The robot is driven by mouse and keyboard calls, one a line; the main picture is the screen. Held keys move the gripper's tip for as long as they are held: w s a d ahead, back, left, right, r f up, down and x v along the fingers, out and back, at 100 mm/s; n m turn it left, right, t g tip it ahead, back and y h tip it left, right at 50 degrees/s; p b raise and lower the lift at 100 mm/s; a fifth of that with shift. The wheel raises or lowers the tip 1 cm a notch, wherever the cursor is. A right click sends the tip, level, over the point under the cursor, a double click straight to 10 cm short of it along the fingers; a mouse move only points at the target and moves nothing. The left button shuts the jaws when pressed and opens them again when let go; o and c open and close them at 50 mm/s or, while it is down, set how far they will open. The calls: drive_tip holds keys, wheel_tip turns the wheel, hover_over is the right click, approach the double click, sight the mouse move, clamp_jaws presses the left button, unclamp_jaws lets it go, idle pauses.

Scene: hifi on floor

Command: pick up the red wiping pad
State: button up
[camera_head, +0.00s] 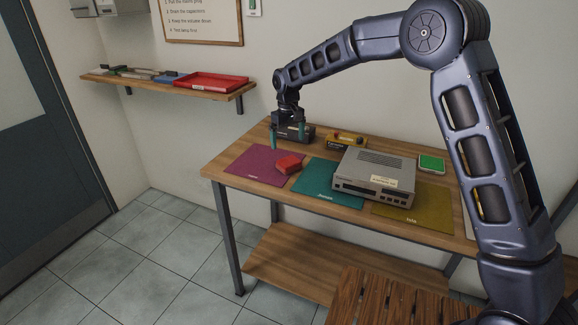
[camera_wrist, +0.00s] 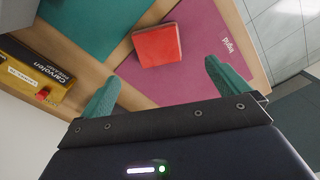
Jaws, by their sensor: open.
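The red wiping pad (camera_head: 288,164) lies on the workbench, on the right part of the purple mat (camera_head: 252,165), at the edge towards the teal mat. In the wrist view the red pad (camera_wrist: 157,45) lies beyond my fingertips, between the two fingers' lines and partly off the purple mat (camera_wrist: 200,60). My gripper (camera_head: 287,134) is above the back of the bench, behind the pad in the head view. Its teal fingers (camera_wrist: 160,80) are apart with nothing between them.
A grey device (camera_head: 372,178) stands on the teal (camera_head: 325,185) and yellow (camera_head: 425,208) mats. A yellow box (camera_head: 346,142) and a dark box stand at the back near my gripper. A green pad (camera_head: 431,164) lies at right. A wall shelf (camera_head: 240,93) holds a red tray (camera_head: 212,82).

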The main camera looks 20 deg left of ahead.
sight(289, 161)
wheel_tip(289, 161, down, 11)
drive_tip(key=shift+w+d+r, duration=0.1)
drive_tip(key=shift+d+r, duration=0.05)
drive_tip(key=shift+r, duration=0.05)
drive_tip(key=c, duration=1)
drive_tip(key=shift+r, duration=0.2)
